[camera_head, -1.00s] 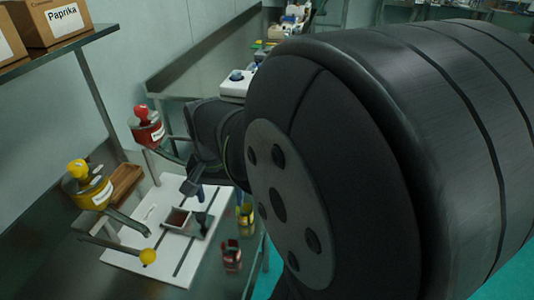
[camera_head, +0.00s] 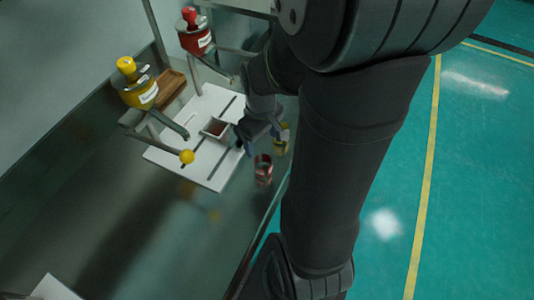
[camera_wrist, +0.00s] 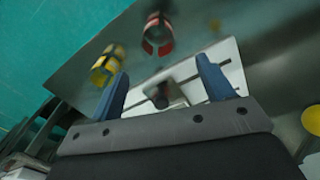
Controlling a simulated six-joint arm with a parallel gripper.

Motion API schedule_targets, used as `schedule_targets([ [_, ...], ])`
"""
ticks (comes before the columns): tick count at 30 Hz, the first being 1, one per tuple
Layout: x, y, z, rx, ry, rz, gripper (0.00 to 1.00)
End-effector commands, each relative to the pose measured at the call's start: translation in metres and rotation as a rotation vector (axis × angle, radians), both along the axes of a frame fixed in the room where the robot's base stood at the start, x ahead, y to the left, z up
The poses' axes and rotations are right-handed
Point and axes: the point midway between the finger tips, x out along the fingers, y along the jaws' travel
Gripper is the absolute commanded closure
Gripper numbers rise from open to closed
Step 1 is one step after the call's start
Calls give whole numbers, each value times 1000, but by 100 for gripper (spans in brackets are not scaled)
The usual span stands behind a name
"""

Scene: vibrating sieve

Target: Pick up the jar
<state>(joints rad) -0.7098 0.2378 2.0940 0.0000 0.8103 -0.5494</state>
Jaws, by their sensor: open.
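Two jar-like containers stand on the metal table near its front edge. One is a red jar (camera_head: 264,170), also at the top of the wrist view (camera_wrist: 157,36). The other is a yellow jar (camera_head: 281,138), left of the red one in the wrist view (camera_wrist: 106,66). Both look blurred. My gripper (camera_wrist: 162,66) is open, its two blue fingers apart with nothing held between them. In the head view my gripper (camera_head: 247,142) is beside the jars, over the right side of the white board, and partly hidden by my arm.
The white board (camera_head: 203,168) bears a small tray (camera_head: 214,128) with dark contents. A dark-handled tool (camera_wrist: 161,98) shows below my fingers. A yellow dispenser (camera_head: 140,92) and a red dispenser (camera_head: 195,36) stand behind. The table's left part is mostly clear.

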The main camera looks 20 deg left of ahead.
Motion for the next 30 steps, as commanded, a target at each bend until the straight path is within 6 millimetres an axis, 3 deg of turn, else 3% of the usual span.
schedule_targets([
  [12, 0, 0, -66, -2, 3, -2, 26],
  [23, 1, 0, -87, -1, 1, -2, 26],
  [30, 3, 0, -114, -2, 3, -3, 26],
])
